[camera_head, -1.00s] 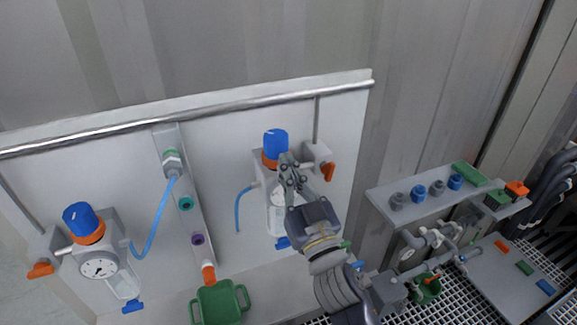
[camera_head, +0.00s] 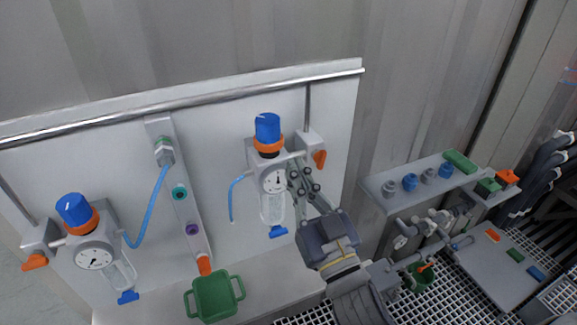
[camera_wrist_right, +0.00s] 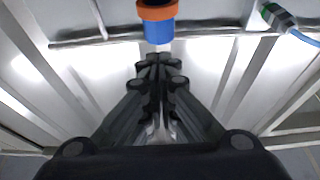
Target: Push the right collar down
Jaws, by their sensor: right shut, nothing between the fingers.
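The right collar (camera_head: 268,145) is an orange ring just under the blue knob (camera_head: 267,127) of the right regulator, with a gauge (camera_head: 274,181) below it. My right gripper (camera_head: 294,166) is shut and empty, its tips just right of and below the collar, beside the gauge. In the right wrist view, the collar (camera_wrist_right: 157,11) is at the top edge, with the blue knob (camera_wrist_right: 158,31) between it and my shut fingertips (camera_wrist_right: 160,61). I cannot tell whether the fingers touch the regulator. My left gripper is not in view.
A left regulator has its own orange collar (camera_head: 82,222). Between them is a strip of ports with a blue hose (camera_head: 150,207) and a green tray (camera_head: 214,297) below. A metal rail (camera_head: 180,108) crosses above. A shelf (camera_head: 400,172) with small parts stands at right.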

